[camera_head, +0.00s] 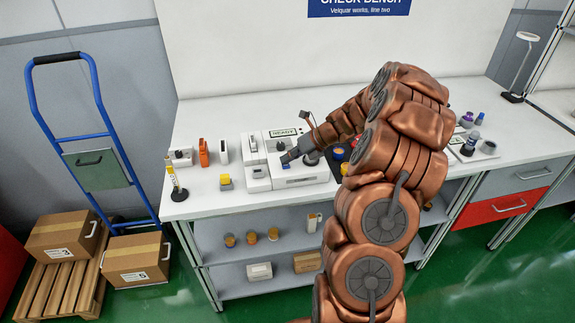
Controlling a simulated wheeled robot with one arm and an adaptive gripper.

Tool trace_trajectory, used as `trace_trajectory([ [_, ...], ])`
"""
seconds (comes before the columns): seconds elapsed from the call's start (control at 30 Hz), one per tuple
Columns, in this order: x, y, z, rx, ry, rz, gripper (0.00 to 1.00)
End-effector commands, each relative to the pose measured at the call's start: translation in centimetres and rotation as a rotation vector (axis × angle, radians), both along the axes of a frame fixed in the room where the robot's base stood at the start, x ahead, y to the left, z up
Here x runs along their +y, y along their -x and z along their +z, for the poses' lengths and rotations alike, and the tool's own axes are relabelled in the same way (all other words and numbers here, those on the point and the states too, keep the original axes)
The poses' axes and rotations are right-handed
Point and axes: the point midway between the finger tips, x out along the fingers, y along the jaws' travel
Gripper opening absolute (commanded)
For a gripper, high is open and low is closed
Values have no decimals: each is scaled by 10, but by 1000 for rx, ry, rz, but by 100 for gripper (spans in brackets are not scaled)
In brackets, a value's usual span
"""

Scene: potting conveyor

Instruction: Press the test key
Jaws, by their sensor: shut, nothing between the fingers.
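A white tester (316,172) stands on the bench, with a small display (284,132) that reads READY. My copper-coloured arm reaches in from the right over the bench. My gripper (289,158) is shut and empty, its tips low over the tester's front part. A small blue patch shows right at the tips; I cannot tell whether it is the test key or part of the fingers. Whether the tips touch the tester is also unclear. My arm and gripper hide part of the tester's right side.
White units (257,178) stand just left of the tester. An orange item (203,152), a yellow-grey block (225,182) and a lamp-like stand (176,185) are further left. Small parts on a white tray (476,150) lie right of my arm. The bench's front strip is mostly clear.

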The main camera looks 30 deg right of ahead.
Motion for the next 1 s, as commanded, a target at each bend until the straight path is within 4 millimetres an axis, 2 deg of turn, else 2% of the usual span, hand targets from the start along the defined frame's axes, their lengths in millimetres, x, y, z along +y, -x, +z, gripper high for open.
trace_trajectory([
  [1.0, 0, 0, -8, 0, 0, 0, 0],
])
